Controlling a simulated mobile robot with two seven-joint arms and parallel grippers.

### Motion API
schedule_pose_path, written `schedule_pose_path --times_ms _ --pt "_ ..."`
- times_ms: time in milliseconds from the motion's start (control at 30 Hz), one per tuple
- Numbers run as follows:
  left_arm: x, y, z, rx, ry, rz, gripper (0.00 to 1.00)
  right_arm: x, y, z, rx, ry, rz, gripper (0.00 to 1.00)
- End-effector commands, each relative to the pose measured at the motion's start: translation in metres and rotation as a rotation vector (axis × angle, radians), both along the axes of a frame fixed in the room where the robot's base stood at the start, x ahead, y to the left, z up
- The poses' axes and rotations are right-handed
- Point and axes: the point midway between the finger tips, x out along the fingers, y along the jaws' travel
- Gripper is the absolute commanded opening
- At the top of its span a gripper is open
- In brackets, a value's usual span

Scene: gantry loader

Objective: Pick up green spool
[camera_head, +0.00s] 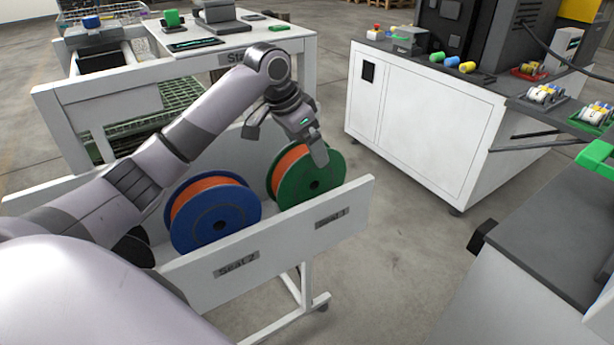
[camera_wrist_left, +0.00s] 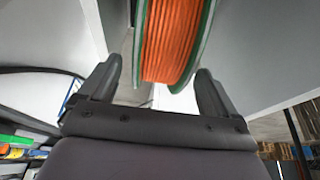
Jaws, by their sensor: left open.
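The green spool (camera_head: 325,182), wound with orange material, stands upright in the white trough rack (camera_head: 290,228) at the place marked Seat 1. My left gripper (camera_head: 287,143) is above the green spool, with one finger in front of its near flange and the other toward the back left. In the left wrist view the green spool's orange winding (camera_wrist_left: 172,40) and green rim show between the two open fingers (camera_wrist_left: 155,85). I cannot tell whether a finger touches it. My right gripper is not in view.
A blue spool (camera_head: 232,212) stands at Seat 2, left of the green one. A dark spool (camera_head: 133,248) is partly hidden behind my left arm. A white station table (camera_head: 300,50) stands behind the rack. A white cabinet (camera_head: 418,122) is to the right, with open floor between.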

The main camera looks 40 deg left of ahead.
Motion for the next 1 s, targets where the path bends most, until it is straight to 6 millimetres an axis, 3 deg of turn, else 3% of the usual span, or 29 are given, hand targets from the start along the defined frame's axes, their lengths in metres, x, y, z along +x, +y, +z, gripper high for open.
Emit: schedule_pose_path --times_ms 300,367,600,1000 --pt "0.0027 -0.0014 -0.0078 0.002 -0.001 -0.001 0.92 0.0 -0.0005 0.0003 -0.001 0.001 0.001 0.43" --pt "0.0027 -0.0012 -0.0077 0.002 -0.001 -0.001 0.75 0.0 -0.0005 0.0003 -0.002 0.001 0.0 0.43" --pt "0.0027 -0.0012 -0.0074 0.001 0.0 -0.001 0.0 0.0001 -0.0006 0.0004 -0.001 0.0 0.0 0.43" --pt "0.0036 -0.0013 -0.001 0.0 -0.007 -0.001 0.0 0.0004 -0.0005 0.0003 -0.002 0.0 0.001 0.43"
